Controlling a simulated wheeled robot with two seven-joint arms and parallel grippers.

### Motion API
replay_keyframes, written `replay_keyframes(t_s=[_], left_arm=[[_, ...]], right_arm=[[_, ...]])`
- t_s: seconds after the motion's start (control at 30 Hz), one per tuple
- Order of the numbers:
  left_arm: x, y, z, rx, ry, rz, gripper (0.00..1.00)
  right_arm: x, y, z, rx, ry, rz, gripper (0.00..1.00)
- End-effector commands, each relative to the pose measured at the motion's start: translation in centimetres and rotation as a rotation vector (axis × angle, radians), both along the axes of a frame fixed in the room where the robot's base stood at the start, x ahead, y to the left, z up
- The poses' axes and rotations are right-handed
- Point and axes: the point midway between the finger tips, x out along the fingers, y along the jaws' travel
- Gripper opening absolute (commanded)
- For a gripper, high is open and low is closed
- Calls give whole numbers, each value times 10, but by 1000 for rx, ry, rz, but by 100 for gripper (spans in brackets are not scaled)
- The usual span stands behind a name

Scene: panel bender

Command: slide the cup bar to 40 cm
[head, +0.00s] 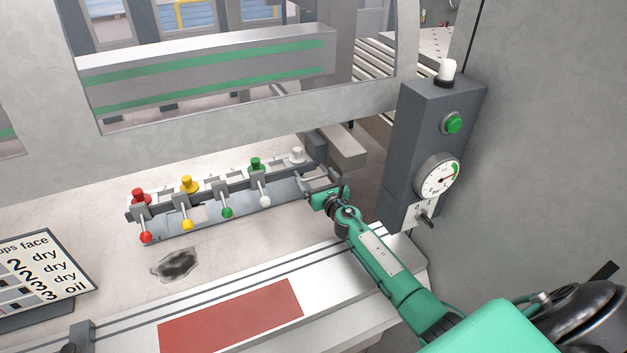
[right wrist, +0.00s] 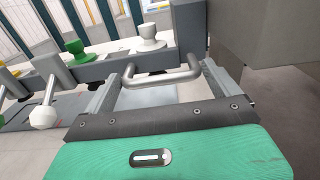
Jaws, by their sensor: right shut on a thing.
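The grey cup bar (head: 228,177) lies along the table, with red, yellow, green and white cups on top and lever knobs of the same colours along its front. My right gripper (head: 318,182) is at its right end. In the right wrist view the bar (right wrist: 100,69) carries a U-shaped metal handle (right wrist: 163,79), and my right gripper (right wrist: 160,88) is shut on this handle, one finger at each side. The white cup (right wrist: 149,38) stands just behind. No scale marks on the bar are legible. My left gripper is not in view.
A sign (head: 45,268) with rows reading dry and oil stands at left. A grey post with a green button (head: 453,123) and gauge (head: 437,176) stands close right of my right arm.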

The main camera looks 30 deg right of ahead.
Motion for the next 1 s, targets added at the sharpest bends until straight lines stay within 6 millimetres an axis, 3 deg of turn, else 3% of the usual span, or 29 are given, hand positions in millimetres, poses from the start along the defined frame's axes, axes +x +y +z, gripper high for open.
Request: replay_keyframes(t_s=[0.17, 0.5, 0.67, 0.97, 1.0], left_arm=[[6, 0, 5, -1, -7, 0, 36], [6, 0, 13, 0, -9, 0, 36], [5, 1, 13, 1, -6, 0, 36], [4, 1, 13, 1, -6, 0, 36], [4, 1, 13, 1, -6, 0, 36]], right_arm=[[-19, 1, -2, -2, 4, 0, 52], [-78, 5, -4, 0, 6, 1, 52], [-89, 6, -3, 0, 5, 0, 52], [-90, 6, -4, 1, 6, 1, 52], [-90, 6, -4, 1, 6, 1, 95]])
